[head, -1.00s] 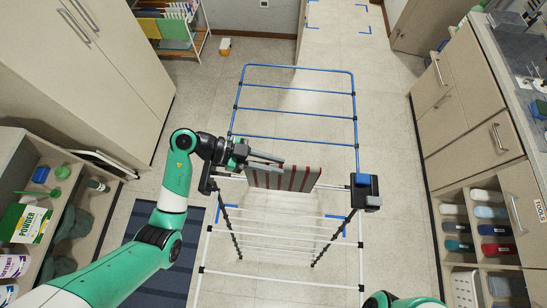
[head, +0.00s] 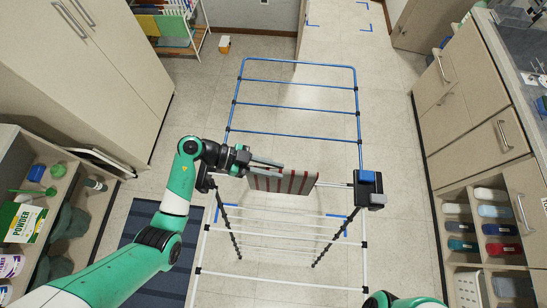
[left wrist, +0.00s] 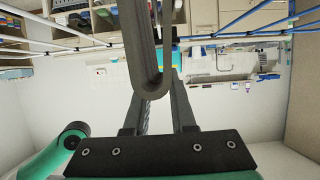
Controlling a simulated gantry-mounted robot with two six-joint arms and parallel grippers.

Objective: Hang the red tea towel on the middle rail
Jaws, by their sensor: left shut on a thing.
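The tea towel (head: 283,183) is pale grey with dark red stripes. My left gripper (head: 279,167) is shut on its top edge, coming in from the left. The towel is in line with the white middle rail (head: 338,184) of the drying rack; I cannot tell whether it touches or straddles it. In the left wrist view the towel (left wrist: 146,60) shows edge-on as a dark folded loop between the fingers (left wrist: 157,95), with a gap between its layers. My right gripper is out of view; only a bit of its green arm shows at the bottom.
The rack has a blue far section (head: 300,87) and white near rails (head: 290,273). A black-and-blue joint block (head: 368,190) stands at the rail's right end. Shelves (head: 75,215) line the left, and drawers (head: 490,150) the right.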

